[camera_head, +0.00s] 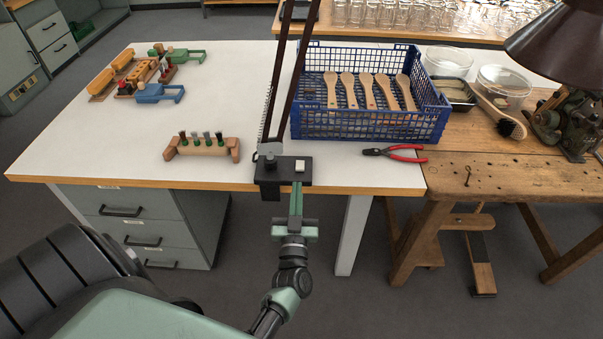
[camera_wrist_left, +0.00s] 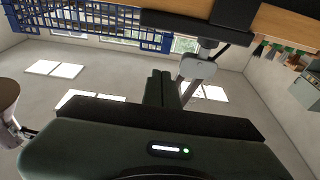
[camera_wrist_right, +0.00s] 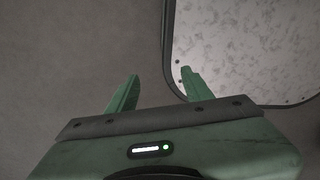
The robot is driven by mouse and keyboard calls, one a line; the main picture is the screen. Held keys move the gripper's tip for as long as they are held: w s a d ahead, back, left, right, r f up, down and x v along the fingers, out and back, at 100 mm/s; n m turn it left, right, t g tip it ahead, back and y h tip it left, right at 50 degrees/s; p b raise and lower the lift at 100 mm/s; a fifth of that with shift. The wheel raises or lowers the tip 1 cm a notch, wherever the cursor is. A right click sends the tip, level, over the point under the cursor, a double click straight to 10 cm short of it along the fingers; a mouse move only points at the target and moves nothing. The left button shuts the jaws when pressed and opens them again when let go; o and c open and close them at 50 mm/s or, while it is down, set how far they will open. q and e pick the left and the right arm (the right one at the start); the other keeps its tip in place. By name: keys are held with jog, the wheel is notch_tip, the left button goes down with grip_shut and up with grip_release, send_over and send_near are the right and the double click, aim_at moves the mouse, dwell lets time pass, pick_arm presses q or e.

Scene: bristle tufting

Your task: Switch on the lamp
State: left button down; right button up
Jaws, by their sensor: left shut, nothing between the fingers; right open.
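The lamp's black clamp base (camera_head: 268,178) sits on the front edge of the white bench. A pale rocker-like button (camera_head: 300,166) and a dark round knob (camera_head: 269,161) are on its top. Dark lamp arms rise out of view at the top; the dark brown shade (camera_head: 570,42) hangs at the upper right, and I cannot tell whether it is lit. My left gripper (camera_head: 297,190) is shut and empty at the base's front, just below the button; contact is unclear. Its shut fingers show in the left wrist view (camera_wrist_left: 160,88). My right gripper (camera_wrist_right: 156,84) is open and empty.
A blue crate (camera_head: 370,133) with wooden brush handles stands right of the base, with red-handled pliers (camera_head: 395,152) in front. A wooden block with bristle tufts (camera_head: 203,149) lies to the left. The wooden workbench (camera_head: 450,185) adjoins at right. The white bench's middle is clear.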

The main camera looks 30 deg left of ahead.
pick_arm(q)
jog(key=w, duration=0.1)
jog(key=r+b, duration=0.2)
jog(key=b, duration=0.1)
send_over(299, 177)
jog(key=shift+w+f, duration=0.1)
notch_tip(299, 177, down, 2)
jog(key=shift+w+f+b, duration=0.1)
jog(key=shift+f+b, duration=0.15)
jog(key=shift+b, duration=0.8)
jog(key=shift+f+b, duration=0.6)
jog(key=shift+b, duration=0.1)
